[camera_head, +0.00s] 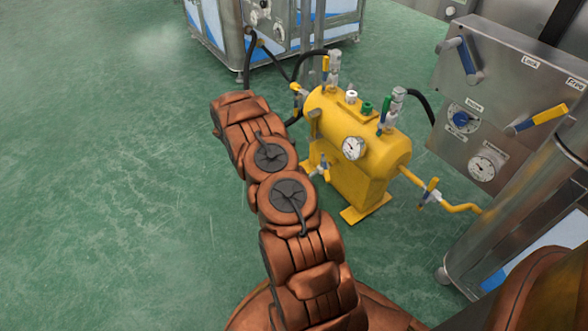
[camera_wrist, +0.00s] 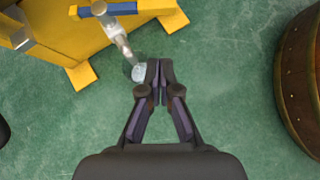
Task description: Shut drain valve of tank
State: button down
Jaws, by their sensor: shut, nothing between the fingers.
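The yellow tank (camera_head: 385,150) stands on the floor on a yellow base, right of my arm in the head view. A small metal valve (camera_head: 323,168) sits low on its near left side, close to my arm. In the wrist view the tank (camera_wrist: 55,25) fills the upper left. A metal outlet pipe (camera_wrist: 119,42) carries a blue lever (camera_wrist: 110,9) lying across it and ends in a pale round mouth. My gripper (camera_wrist: 153,66) is shut and empty, its tips just right of that mouth. Contact cannot be told. The head view does not show the fingers.
More valves with yellow, blue and green levers and a gauge (camera_head: 354,148) are on the tank. Black hoses run behind it. A yellow pipe (camera_head: 455,207) leads right to a steel panel (camera_head: 510,90) with levers and dials. Green floor (camera_head: 110,150) is free at left.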

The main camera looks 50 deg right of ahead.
aim_at(325, 171)
jog(key=s+d+f+b, duration=0.3)
jog(key=s+d, duration=0.2)
jog(key=shift+s+d+f, duration=0.3)
jog(key=shift+s+f, duration=0.1)
jog(key=shift+s, duration=0.1)
dwell(0.3)
